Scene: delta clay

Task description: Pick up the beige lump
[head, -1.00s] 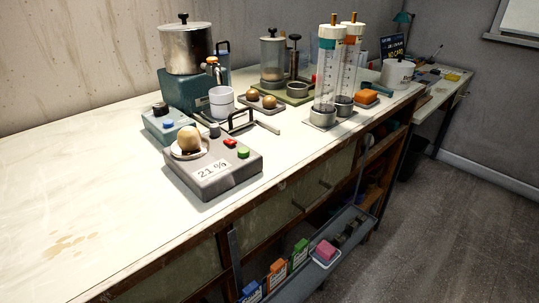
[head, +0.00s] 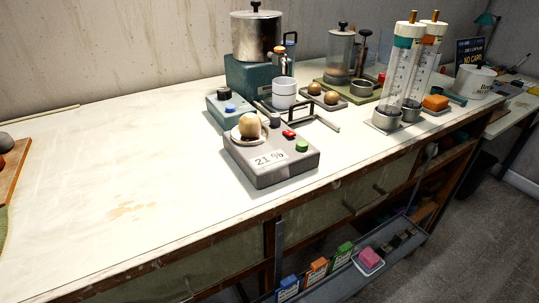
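The beige lump (head: 250,126) is rounded and sits on a small white dish (head: 236,136) on top of a grey box-shaped device (head: 283,172). The device has a red and a green button and a label reading about "21 %". It stands near the front edge of the white-topped bench. Neither of my grippers shows in the head view.
A metal pot (head: 256,38) on a teal base, a white cup (head: 285,93) and a black-handled frame (head: 300,112) stand behind the device. Clear cylinders (head: 402,75) stand to the right. The bench top (head: 120,160) is largely clear on the left. A low shelf (head: 340,282) juts out below.

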